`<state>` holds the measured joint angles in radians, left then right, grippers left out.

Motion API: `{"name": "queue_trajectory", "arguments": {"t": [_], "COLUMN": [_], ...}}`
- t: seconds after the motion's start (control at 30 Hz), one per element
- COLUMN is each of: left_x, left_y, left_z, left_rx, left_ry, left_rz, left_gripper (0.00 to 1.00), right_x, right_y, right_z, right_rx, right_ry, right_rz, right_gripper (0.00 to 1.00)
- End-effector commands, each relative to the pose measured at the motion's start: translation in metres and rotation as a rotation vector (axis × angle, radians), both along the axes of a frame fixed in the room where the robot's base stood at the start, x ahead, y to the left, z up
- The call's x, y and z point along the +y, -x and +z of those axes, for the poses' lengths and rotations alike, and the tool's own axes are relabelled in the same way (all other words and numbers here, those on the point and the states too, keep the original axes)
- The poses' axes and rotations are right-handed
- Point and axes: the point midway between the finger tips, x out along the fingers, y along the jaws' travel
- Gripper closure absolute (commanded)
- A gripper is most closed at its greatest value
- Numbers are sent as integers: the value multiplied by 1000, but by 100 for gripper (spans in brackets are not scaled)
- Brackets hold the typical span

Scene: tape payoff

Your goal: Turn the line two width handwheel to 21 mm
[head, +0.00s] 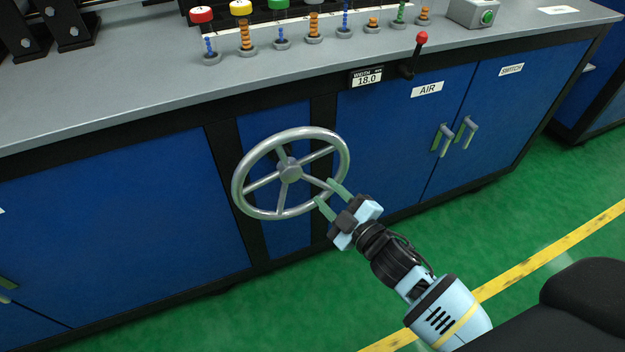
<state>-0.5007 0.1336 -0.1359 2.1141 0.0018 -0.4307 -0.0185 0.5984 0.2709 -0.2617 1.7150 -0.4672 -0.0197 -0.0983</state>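The grey metal handwheel (291,171) is mounted on the blue front of the bench, with several spokes meeting at a hub. A small display (367,79) above it to the right reads 18.0; its small heading is hard to read. My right gripper (325,191) is at the lower right of the wheel. Its two greenish fingers are apart, with their tips overlapping the rim near the end of a spoke. I cannot tell whether they touch the wheel. My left gripper is not in view.
A red-knobbed lever (421,39) stands at the bench edge above the AIR label (427,89). Cabinet door handles (442,140) stick out to the right. Several coloured spools and posts line the grey benchtop (120,90). The green floor (400,240) below is clear.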

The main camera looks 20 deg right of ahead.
Motion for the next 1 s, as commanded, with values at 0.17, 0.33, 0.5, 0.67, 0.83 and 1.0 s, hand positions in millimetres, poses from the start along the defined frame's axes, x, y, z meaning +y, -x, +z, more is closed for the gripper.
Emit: {"name": "queue_trajectory", "arguments": {"t": [0.17,0.33,0.5,0.67,0.83,1.0], "left_x": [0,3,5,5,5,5], "left_y": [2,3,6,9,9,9], "left_z": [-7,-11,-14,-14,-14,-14], "left_rx": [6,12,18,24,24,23], "left_ry": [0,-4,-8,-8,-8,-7], "left_rz": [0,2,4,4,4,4], "left_gripper": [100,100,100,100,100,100], "right_x": [7,14,17,17,17,17], "right_y": [-27,-47,-58,-60,-60,-60], "right_z": [-1,-2,-1,0,0,0], "right_rx": [0,1,1,2,2,2], "right_ry": [-1,0,0,-1,-1,-1], "right_rz": [-1,1,0,0,0,0], "right_gripper": [64,64,64,64,65,87]}}
